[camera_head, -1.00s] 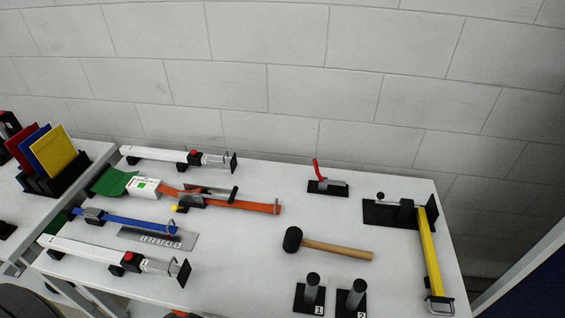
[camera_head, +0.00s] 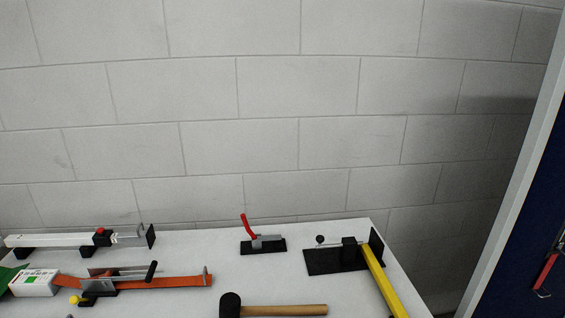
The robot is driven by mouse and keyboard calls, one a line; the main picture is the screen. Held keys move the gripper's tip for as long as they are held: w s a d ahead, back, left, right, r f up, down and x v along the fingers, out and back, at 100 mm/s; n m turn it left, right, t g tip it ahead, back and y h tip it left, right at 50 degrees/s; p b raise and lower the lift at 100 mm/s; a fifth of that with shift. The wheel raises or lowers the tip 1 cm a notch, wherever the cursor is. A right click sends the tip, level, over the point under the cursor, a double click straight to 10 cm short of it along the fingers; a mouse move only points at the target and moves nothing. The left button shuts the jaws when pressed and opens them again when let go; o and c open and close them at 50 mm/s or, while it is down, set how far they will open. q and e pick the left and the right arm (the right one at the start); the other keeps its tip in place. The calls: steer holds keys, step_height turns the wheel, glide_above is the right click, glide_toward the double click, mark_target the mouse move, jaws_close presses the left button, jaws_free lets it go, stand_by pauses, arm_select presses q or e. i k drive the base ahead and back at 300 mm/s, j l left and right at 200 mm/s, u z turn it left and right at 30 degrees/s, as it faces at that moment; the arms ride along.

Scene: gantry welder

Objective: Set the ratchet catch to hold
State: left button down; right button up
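On the white table, an orange strap (camera_head: 180,281) runs through a metal buckle-like device (camera_head: 101,287) with a black handle (camera_head: 151,271) and a small yellow knob (camera_head: 75,300) at its lower left. At the right, a black base plate (camera_head: 325,262) carries a black block (camera_head: 349,246), a small black ball knob (camera_head: 320,239) and a yellow strap or bar (camera_head: 381,283) running toward the front. I cannot tell for certain which part is the ratchet catch, or how it is set. Neither of my grippers is in view.
A red-handled lever (camera_head: 248,226) stands on a black base at the table's back. A wooden-handled mallet (camera_head: 285,310) lies in front. A white bar tool (camera_head: 55,240) is at left. A block wall closes the back; a blue panel (camera_head: 540,210) stands at right.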

mark_target(74, 299)
steer(key=u, duration=1.55)
